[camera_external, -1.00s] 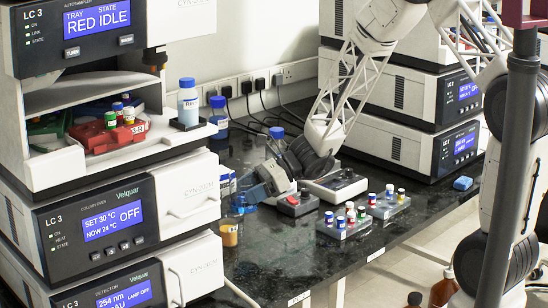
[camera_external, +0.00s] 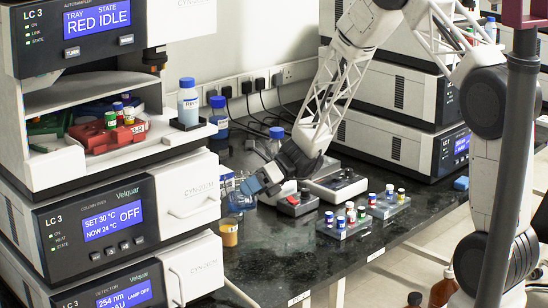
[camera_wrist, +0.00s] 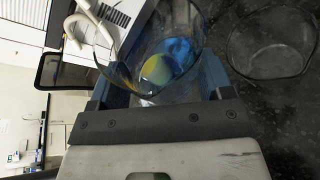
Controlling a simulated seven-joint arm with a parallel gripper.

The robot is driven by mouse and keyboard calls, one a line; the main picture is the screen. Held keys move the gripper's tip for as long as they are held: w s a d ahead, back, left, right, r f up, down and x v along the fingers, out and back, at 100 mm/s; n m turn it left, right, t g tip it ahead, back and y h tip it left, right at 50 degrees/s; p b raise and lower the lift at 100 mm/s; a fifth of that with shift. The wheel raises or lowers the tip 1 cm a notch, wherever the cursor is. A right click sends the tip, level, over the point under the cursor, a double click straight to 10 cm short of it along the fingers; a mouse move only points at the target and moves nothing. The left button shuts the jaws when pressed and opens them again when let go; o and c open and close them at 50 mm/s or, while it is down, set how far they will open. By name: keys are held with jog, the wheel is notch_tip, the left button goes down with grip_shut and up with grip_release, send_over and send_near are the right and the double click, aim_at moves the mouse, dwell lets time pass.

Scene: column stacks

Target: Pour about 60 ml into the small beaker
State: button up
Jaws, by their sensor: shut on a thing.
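My gripper (camera_external: 251,186) is shut on a clear glass beaker (camera_wrist: 180,20), held between its blue fingers in the wrist view (camera_wrist: 155,88). Yellow and blue patches show through the held beaker's glass; I cannot tell whether they are liquid or background. In the external view the held beaker is hard to make out near the fingertips. A second clear glass beaker (camera_wrist: 270,45) stands on the dark bench to the right in the wrist view and looks empty. A container of orange-brown contents (camera_external: 229,233) stands on the bench below and left of my gripper.
The instrument stack (camera_external: 125,220) stands close on the left. Control boxes (camera_external: 297,203) and vial racks (camera_external: 345,222) sit to the right of my gripper. A blue-capped bottle (camera_external: 219,118) stands behind. The front of the black bench (camera_external: 290,260) is clear.

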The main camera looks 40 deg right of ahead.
aim_at(243, 179)
jog(key=shift+w+d+r+m+g+y, duration=0.1)
jog(key=shift+w+r+m+g+y, duration=0.25)
jog(key=shift+m, duration=0.25)
jog(key=shift+s+r+m+g+y, duration=0.1)
jog(key=shift+r+m+g+y, duration=0.15)
jog(key=shift+r+m, duration=0.35)
jog(key=shift+f+m+y, duration=0.4)
jog(key=shift+m, duration=0.3)
jog(key=shift+w+d+r+m+g+y, duration=0.15)
jog(key=shift+w+r+m+y, duration=0.2)
jog(key=shift+m, duration=0.3)
jog(key=shift+w+d+r+m+g+y, duration=0.15)
jog(key=shift+r+m+y, duration=0.2)
jog(key=shift+m, duration=0.3)
dwell(2.7)
jog(key=shift+s+a+f+n+h, duration=0.35)
jog(key=shift+s+n+h, duration=0.15)
jog(key=shift+n, duration=0.2)
jog(key=shift+f+n, duration=0.25)
jog(key=shift+n, duration=0.15)
jog(key=shift+f, duration=0.1)
jog(key=shift+n+h, duration=0.3)
